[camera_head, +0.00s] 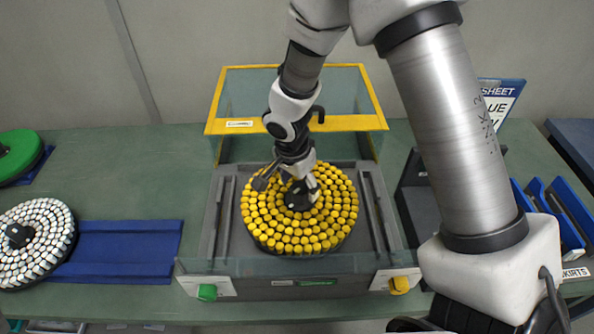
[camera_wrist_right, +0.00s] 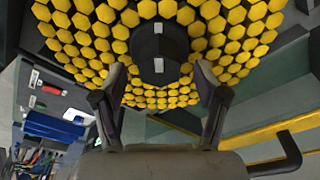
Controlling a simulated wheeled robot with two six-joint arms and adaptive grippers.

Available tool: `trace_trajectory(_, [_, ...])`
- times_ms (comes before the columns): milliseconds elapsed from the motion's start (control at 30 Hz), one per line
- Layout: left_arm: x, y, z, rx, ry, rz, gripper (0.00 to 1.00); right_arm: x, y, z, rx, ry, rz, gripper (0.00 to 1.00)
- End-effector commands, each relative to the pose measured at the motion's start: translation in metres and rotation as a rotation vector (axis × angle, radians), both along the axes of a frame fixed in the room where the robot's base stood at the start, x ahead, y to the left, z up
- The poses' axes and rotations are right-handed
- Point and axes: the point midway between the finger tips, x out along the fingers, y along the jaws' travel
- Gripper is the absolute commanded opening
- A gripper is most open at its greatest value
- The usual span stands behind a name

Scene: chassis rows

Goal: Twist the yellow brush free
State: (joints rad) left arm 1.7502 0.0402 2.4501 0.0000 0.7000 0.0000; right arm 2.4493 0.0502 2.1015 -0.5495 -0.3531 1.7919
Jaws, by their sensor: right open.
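The yellow brush (camera_head: 327,222) is a round disc of yellow hexagonal tufts with a black hub (camera_head: 299,196) in its middle. It sits in the grey tray of the machine with a yellow-framed clear lid (camera_head: 300,123) standing open behind it. My right gripper (camera_head: 285,184) is over the hub and hides part of the brush. In the right wrist view the yellow brush (camera_wrist_right: 94,47) fills the top and its dark hub (camera_wrist_right: 160,52) lies ahead of and between the open fingers (camera_wrist_right: 158,90). The fingers look apart from the hub. My left gripper is out of view.
Green (camera_head: 207,292) and yellow (camera_head: 399,285) buttons are on the machine's front. Blue racks (camera_head: 550,205) stand at the right. Green table between mat and machine is clear.

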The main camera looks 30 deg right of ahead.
Motion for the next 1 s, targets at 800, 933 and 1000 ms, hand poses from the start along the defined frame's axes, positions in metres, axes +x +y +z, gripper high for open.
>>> trace_trajectory(800, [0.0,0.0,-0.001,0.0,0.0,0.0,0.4,0.001,-0.003,-0.02,0.001,-0.001,0.0,0.04])
trace_trajectory(933, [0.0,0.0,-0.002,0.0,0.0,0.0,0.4,0.001,-0.003,-0.02,0.001,-0.001,0.008,0.0])
trace_trajectory(1000, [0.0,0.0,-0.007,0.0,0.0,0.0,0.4,0.001,-0.003,-0.023,0.002,-0.002,0.068,0.0])
